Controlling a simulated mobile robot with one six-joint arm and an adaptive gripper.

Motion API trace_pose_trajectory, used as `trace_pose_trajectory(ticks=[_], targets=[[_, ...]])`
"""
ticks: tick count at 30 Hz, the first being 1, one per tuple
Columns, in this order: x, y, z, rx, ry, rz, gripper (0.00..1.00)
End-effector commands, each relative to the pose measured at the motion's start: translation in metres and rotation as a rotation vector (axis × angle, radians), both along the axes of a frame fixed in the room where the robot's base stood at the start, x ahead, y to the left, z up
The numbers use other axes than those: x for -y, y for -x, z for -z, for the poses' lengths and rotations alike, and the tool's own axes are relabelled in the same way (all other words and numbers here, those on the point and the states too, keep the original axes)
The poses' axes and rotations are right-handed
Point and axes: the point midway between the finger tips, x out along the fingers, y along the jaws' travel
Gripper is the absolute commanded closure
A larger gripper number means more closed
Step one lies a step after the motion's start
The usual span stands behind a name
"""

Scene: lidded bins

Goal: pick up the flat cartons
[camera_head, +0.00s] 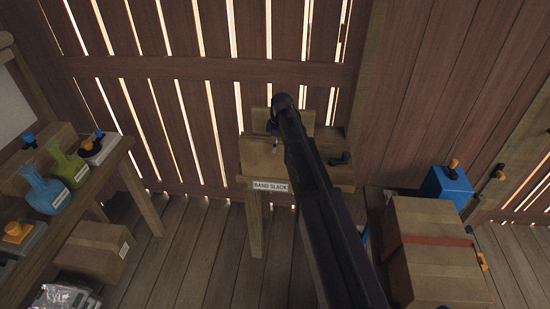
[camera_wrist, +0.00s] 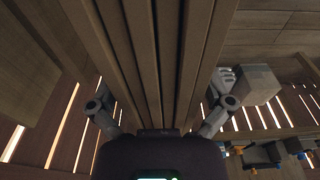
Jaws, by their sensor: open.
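No thing in view is clearly marked as the flat cartons. A brown cardboard piece (camera_head: 261,158) stands on a small wooden stand in the head view, above a label reading "BAND SLACK". It is partly behind my dark arm, whose far end overlaps the stand's top in the picture. I cannot tell whether it is a stack of flat cartons. In the wrist view my gripper (camera_wrist: 163,106) is open, its two grey fingers wide apart. Several long brown strips (camera_wrist: 165,50) run between the fingers. I cannot tell whether they are carton edges or planks. Nothing is visibly gripped.
A wooden table (camera_head: 112,158) at left holds a blue bottle (camera_head: 45,192) and a green bottle (camera_head: 68,165). A brown box (camera_head: 95,251) sits on the floor below. At right stand a red-strapped carton (camera_head: 436,270) and a blue box (camera_head: 447,188). Slatted walls close the back.

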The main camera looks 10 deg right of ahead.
Motion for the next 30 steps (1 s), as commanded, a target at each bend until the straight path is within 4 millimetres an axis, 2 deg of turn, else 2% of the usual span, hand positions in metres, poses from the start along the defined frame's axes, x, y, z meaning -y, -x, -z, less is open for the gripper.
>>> trace_pose_trajectory(ticks=[1,2,9,22,30], targets=[[0.000,0.000,0.000,0.000,0.000,0.000,0.00],[0.000,0.000,0.000,0.000,0.000,0.000,0.06],[0.000,0.000,0.000,0.000,0.000,0.000,0.77],[0.001,0.000,-0.003,0.001,0.000,0.001,0.79],[0.001,0.000,-0.016,0.000,0.000,0.001,0.79]])
